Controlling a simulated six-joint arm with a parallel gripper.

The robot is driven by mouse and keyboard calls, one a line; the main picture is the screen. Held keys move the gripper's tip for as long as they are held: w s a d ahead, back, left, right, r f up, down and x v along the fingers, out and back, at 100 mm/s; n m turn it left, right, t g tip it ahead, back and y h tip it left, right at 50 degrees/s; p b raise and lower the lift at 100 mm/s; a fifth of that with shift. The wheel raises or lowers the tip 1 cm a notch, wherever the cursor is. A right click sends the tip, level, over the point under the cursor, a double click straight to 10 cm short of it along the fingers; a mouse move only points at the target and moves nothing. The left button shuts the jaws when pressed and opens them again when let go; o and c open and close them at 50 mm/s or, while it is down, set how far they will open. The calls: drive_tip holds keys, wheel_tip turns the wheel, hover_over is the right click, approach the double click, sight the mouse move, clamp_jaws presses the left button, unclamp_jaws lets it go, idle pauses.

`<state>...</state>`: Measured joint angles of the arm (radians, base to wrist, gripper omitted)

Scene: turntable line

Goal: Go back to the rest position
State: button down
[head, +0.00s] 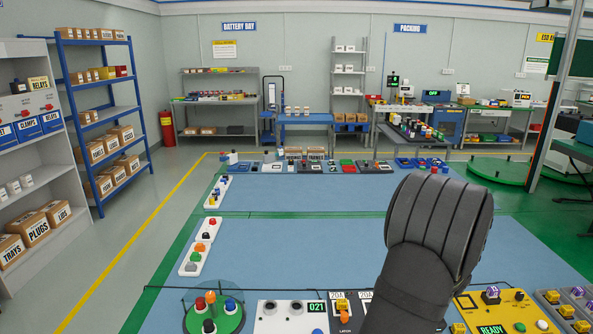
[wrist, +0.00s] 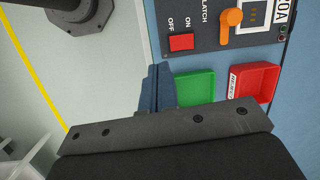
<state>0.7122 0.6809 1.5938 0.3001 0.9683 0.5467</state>
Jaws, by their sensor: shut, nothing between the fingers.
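My gripper (wrist: 160,75) shows in the wrist view with its two fingers together and nothing between them. It is over the blue bench edge, beside a green tray (wrist: 195,86) and a red tray (wrist: 254,82). Above the trays in that view is a dark latch panel (wrist: 212,22) with a red switch (wrist: 181,42) and an orange knob (wrist: 231,17). In the head view my dark arm covers the right middle of the bench; my gripper itself is hidden there.
In the head view, a green turntable (head: 229,326) with coloured knobs stands at the near left. A panel reading 021 (head: 291,318) and a yellow READY panel (head: 508,315) line the near edge. White button boxes run along the left edge. The blue bench middle (head: 300,235) is clear.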

drive_tip(key=shift+s+d+f+m+t+y, duration=0.1)
drive_tip(key=shift+s+d+m+t+y, duration=0.4)
drive_tip(key=shift+m, duration=0.55)
drive_tip(key=shift+s+d+f+m+t+y, duration=0.1)
drive_tip(key=shift+s+d+m+t+y, duration=0.2)
drive_tip(key=shift+s+d+m+t, duration=0.6)
drive_tip(key=shift+w+a+g, duration=0.15)
drive_tip(key=shift+w+g, duration=0.05)
drive_tip(key=shift+g, duration=0.1)
idle(1.2)
